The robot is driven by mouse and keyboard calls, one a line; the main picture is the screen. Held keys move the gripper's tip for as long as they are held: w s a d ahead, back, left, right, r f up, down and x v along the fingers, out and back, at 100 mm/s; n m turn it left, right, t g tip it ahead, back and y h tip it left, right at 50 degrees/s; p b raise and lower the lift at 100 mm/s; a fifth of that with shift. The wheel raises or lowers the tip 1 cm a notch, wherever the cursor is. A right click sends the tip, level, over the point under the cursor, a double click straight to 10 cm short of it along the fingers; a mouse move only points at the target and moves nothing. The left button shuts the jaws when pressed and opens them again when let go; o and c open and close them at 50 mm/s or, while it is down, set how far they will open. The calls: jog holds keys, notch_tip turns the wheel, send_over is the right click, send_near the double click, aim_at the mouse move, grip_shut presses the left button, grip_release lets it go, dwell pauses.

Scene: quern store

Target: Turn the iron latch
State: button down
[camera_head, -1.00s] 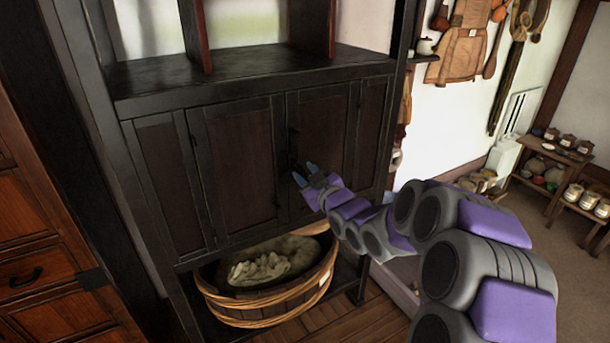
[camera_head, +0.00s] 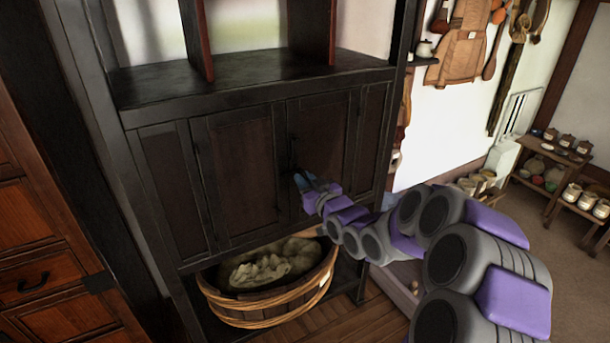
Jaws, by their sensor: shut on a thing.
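The iron latch (camera_head: 292,152) is a dark, narrow upright piece on the front of the dark wooden cabinet (camera_head: 240,165), where two door panels meet. The cabinet doors look closed.
A wooden tub (camera_head: 270,300) with cloth in it sits under the cabinet. A brown drawer chest (camera_head: 40,255) stands at the left. Low shelves with jars (camera_head: 555,165) stand at the far right, with open floor before them.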

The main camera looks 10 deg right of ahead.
jog(key=shift+m, duration=0.3)
jog(key=c, duration=1.2)
grip_release()
jog(key=shift+b+v, duration=5.25)
jog(key=shift+v, duration=3.4)
